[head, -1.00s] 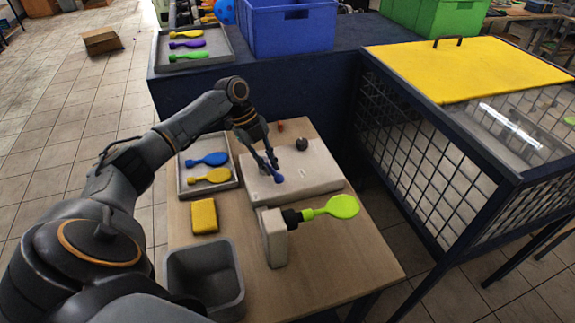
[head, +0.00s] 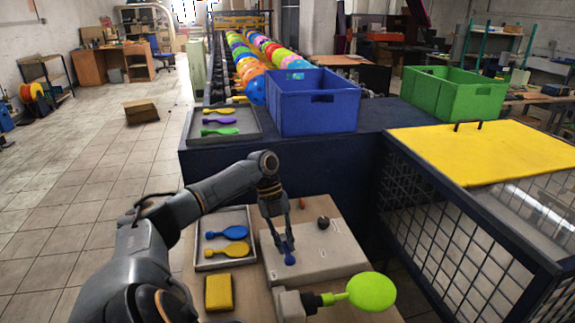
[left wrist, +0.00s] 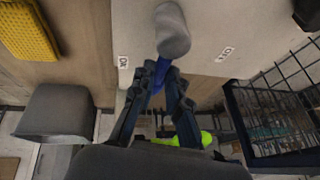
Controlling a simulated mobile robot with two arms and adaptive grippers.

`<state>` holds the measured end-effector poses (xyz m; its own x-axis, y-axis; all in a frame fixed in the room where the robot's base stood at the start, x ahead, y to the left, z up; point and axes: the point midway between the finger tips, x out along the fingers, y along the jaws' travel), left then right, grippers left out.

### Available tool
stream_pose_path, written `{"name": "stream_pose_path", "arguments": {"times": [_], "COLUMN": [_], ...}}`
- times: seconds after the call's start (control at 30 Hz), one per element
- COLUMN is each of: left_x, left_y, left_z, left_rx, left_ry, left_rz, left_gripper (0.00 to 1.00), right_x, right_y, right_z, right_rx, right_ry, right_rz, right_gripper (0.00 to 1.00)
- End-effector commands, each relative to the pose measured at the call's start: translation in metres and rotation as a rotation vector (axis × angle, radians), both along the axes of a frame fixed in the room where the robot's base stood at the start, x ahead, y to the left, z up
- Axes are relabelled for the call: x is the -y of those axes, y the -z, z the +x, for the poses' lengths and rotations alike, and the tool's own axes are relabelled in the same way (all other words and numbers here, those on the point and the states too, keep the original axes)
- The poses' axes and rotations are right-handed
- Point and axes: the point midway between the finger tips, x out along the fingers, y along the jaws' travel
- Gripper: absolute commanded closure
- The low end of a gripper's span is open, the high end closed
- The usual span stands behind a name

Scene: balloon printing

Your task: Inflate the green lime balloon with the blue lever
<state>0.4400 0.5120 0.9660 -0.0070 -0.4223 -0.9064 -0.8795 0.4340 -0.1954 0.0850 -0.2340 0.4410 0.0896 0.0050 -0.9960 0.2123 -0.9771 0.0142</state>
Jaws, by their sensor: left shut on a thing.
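The lime green balloon (head: 371,291) sticks out to the right from the black nozzle of the pale block (head: 290,306) and looks rounded. A bit of it also shows in the left wrist view (left wrist: 205,138), behind my fingers. My left gripper (head: 285,247) is shut on the blue lever (head: 290,259) on top of the white machine box (head: 315,262). In the left wrist view my fingertips (left wrist: 161,76) close around the lever's blue part (left wrist: 151,86), partly hiding it. My right gripper is not in view.
A tray (head: 249,262) with a blue and a yellow balloon lies left of the box, with a yellow sponge (head: 218,292) in front. A dark knob (head: 323,223) is on the box. A mesh cage with a yellow lid (head: 480,150) stands right. Blue (head: 315,105) and green (head: 455,98) crates stand behind.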

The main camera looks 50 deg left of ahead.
Motion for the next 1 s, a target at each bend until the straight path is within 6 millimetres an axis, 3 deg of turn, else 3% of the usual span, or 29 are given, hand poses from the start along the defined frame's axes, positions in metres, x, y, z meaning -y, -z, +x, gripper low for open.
{"name": "stream_pose_path", "arguments": {"times": [0.13, 0.17, 0.23, 0.27, 0.67, 1.0], "left_x": [0.000, 0.000, 0.000, 0.000, -0.003, -0.033], "left_y": [-0.001, -0.001, -0.001, -0.001, -0.008, -0.071], "left_z": [0.000, 0.000, 0.000, 0.000, 0.001, 0.002], "left_rx": [0.001, 0.001, 0.001, 0.001, 0.002, 0.006], "left_ry": [0.000, 0.000, 0.000, 0.000, -0.002, -0.005], "left_rz": [0.000, 0.000, 0.000, 0.000, 0.000, -0.002], "left_gripper": [1.00, 0.79, 0.65, 0.63, 0.63, 0.63], "right_x": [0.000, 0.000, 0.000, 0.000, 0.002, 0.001], "right_y": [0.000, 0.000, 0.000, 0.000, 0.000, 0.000], "right_z": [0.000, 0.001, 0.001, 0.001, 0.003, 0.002], "right_rx": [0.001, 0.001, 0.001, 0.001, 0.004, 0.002], "right_ry": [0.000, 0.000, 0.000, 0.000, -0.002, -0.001], "right_rz": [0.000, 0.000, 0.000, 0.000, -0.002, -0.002], "right_gripper": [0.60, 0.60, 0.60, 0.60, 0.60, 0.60]}}
